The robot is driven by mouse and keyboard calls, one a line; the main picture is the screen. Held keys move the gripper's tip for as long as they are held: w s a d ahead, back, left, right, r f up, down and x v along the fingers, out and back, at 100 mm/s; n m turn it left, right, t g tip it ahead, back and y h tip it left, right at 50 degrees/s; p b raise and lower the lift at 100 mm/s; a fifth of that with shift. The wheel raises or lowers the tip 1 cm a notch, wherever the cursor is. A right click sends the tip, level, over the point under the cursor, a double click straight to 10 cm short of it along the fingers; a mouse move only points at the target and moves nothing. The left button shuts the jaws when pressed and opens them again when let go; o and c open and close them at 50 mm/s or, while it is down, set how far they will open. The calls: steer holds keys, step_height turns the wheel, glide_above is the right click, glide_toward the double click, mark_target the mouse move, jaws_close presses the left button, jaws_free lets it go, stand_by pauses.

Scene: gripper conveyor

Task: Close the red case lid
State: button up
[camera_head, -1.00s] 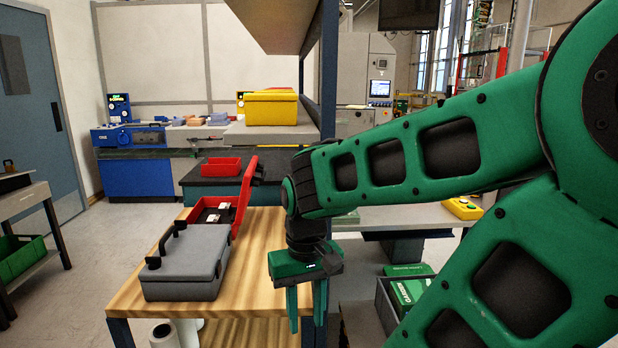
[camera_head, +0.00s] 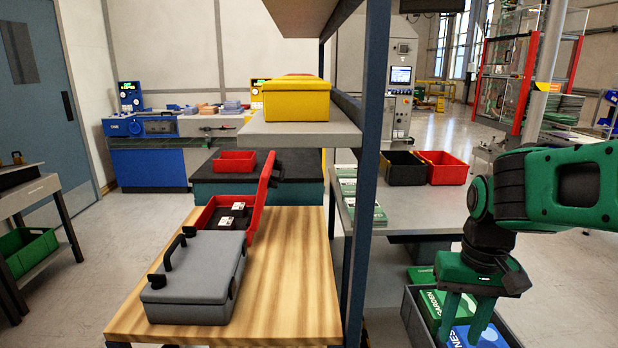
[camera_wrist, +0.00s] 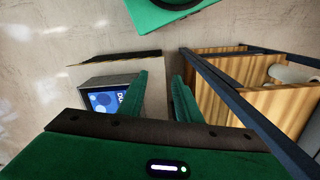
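The red case (camera_head: 209,218) stands open on the wooden table, behind a closed grey case (camera_head: 195,275). Its red lid (camera_head: 264,196) is raised, tilted up on the right side. Black contents with small white labels show inside. My gripper (camera_head: 461,325) is at the lower right, beyond the shelf post and well right of the red case. Its two green fingers point down and are apart, with nothing between them. In the wrist view the open fingers (camera_wrist: 161,98) show too, above the floor and a box. The red case is not in the wrist view.
A blue shelf post (camera_head: 366,150) stands between my gripper and the wooden table (camera_head: 290,290). A yellow case (camera_head: 295,100) sits on the shelf above. A grey crate (camera_head: 413,318) with green and blue boxes is under my gripper. The table's right part is clear.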

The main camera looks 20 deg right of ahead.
steer(key=shift+d, duration=0.2)
steer(key=w+a+t+y, duration=0.2)
steer(key=w, duration=1.2)
steer(key=w+a+n+t+y, duration=0.1)
steer(key=w+a+t+y, duration=0.15)
steer(key=w, duration=1.25)
steer(key=w+a+t+y, duration=0.2)
steer(key=w+a, duration=0.1)
steer(key=w, duration=1.1)
steer(key=w+d+r+m+t+y, duration=0.25)
steer(key=w+r+t+y, duration=0.45)
steer(key=w, duration=0.5)
steer(key=w+a+r+g, duration=0.1)
steer(key=w+a, duration=0.5)
steer(key=a, duration=0.2)
steer(key=shift+w+a+r, duration=0.35)
steer(key=shift+a, duration=0.05)
steer(key=shift+m, duration=0.25)
